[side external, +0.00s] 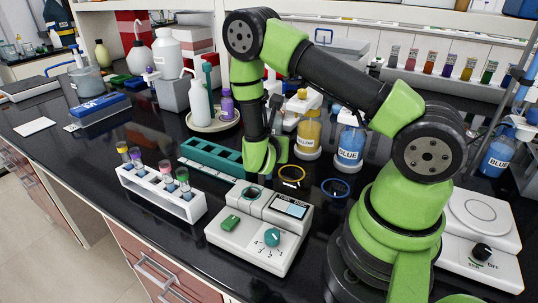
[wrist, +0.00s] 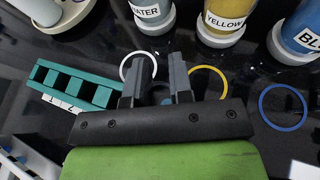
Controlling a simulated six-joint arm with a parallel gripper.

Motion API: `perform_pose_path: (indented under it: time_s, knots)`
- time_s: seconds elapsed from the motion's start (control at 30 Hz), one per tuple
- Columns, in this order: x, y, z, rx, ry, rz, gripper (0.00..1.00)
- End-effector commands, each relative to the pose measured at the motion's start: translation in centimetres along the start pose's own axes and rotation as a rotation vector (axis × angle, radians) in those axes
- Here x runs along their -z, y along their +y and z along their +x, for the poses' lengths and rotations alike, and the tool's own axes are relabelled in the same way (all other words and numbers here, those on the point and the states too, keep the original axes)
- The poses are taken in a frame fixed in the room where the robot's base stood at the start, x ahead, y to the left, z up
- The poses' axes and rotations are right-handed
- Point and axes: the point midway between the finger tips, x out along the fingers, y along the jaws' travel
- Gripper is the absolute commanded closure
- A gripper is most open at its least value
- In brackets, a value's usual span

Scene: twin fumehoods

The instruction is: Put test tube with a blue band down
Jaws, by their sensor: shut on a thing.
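My gripper (wrist: 158,68) is low over the black bench in the wrist view, its two dark fingers apart with a small bluish part of the test tube with a blue band (wrist: 160,94) between them. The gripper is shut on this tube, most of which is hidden. In the side view my green wrist hides the fingers and the tube. A teal slotted rack (side external: 211,159) lies just left of the gripper; it also shows in the wrist view (wrist: 75,84). A white rack (side external: 160,194) holds several tubes with yellow, purple, pink and green tops.
A white mixer (side external: 259,228) stands in front of my gripper. Yellow (side external: 291,174) and blue (side external: 335,188) rings lie on the bench; a white ring (wrist: 124,68) is by the fingers. YELLOW (side external: 308,132) and BLUE (side external: 350,148) bottles stand behind. A balance (side external: 482,215) is at right.

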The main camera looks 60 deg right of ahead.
Motion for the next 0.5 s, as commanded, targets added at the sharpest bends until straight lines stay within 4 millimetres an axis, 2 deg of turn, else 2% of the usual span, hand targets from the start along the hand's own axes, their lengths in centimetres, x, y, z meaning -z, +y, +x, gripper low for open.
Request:
perform_pose_path:
  time_s: [0.27, 0.37, 0.5]
  knots:
    - [-1.1, 0.1, -0.4, -0.001, -0.002, 0.003, 1.00]
    - [-2.3, 0.1, -0.9, -0.002, -0.002, 0.004, 1.00]
    - [-5.2, 0.1, -2.1, -0.003, -0.004, 0.008, 1.00]
